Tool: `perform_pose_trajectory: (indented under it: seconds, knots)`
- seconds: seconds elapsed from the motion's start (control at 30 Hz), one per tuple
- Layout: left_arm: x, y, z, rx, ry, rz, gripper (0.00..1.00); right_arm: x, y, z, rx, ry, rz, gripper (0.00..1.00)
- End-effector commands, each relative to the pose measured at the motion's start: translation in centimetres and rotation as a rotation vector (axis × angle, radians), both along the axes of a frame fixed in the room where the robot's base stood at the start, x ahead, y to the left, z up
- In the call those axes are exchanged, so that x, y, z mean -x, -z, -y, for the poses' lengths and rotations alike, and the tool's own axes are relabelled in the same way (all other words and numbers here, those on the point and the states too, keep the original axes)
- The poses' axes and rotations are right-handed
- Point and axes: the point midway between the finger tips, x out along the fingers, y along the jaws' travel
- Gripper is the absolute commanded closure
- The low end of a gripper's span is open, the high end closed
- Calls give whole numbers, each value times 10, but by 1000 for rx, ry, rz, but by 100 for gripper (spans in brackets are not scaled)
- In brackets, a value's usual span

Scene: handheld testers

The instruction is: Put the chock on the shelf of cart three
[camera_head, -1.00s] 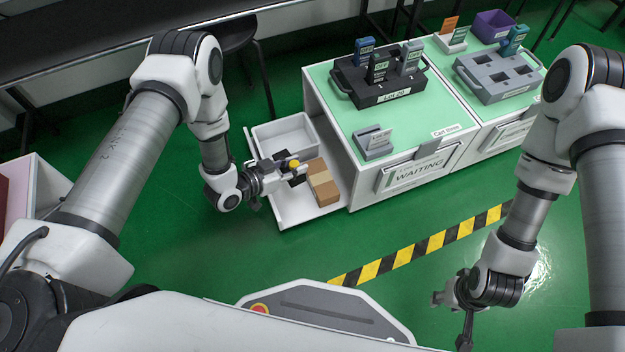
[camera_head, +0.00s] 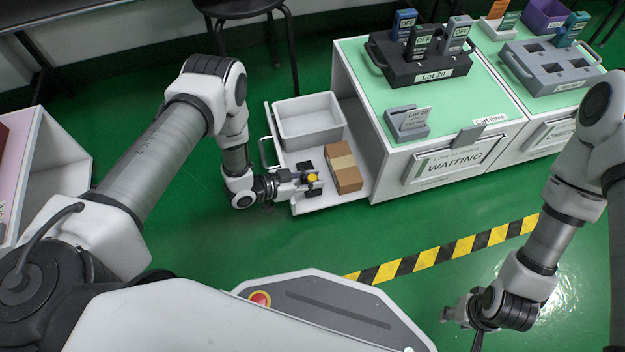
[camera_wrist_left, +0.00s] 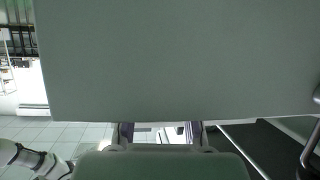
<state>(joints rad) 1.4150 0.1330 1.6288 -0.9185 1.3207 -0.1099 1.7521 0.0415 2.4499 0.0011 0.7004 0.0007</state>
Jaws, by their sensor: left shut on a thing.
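My left gripper (camera_head: 311,180) is at the near left part of the low pull-out shelf (camera_head: 345,197) of cart three (camera_head: 375,160). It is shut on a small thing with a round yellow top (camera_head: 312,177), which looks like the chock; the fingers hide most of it. I cannot tell whether it touches the shelf. In the left wrist view a large grey-green panel fills the upper part, and the finger ends show below it; the chock is not clear there. My right gripper (camera_head: 462,318) is empty above the floor at the lower right, its fingers apart.
A taped brown box (camera_head: 345,168) is on the shelf just right of my left gripper. A light grey bin (camera_head: 310,122) is behind it. Dark patches lie near the gripper. On the cart top are a black tester rack (camera_head: 415,65) and a grey holder (camera_head: 408,122).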

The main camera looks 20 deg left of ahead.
Motion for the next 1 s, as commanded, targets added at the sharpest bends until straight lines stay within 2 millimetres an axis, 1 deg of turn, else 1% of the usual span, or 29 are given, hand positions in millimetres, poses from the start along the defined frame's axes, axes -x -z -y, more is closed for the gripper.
perform_pose_trajectory:
  seconds: [0.13,0.17,0.2,0.47,0.57,0.67,0.77,0.9,1.0]
  knots:
    - [0,4,0,1,0,1,100,0,3,0,0,0,0,60]
    - [0,2,0,0,0,0,63,0,2,0,0,0,0,60]
    - [0,2,0,0,0,0,49,0,1,0,0,0,0,60]
    - [0,2,0,0,0,0,48,0,1,0,0,0,0,60]
    - [0,-3,0,0,0,0,48,0,-3,0,0,0,-1,60]
    - [9,-10,-10,1,-2,-1,48,1,-12,0,0,-1,-2,60]
    - [23,-22,-27,0,-4,-3,48,1,-27,0,0,-3,-3,60]
    - [47,-36,-52,1,-4,-3,48,1,-47,0,0,-3,-3,60]
    - [61,-44,-68,0,-5,-3,48,1,-56,0,0,-3,-3,60]
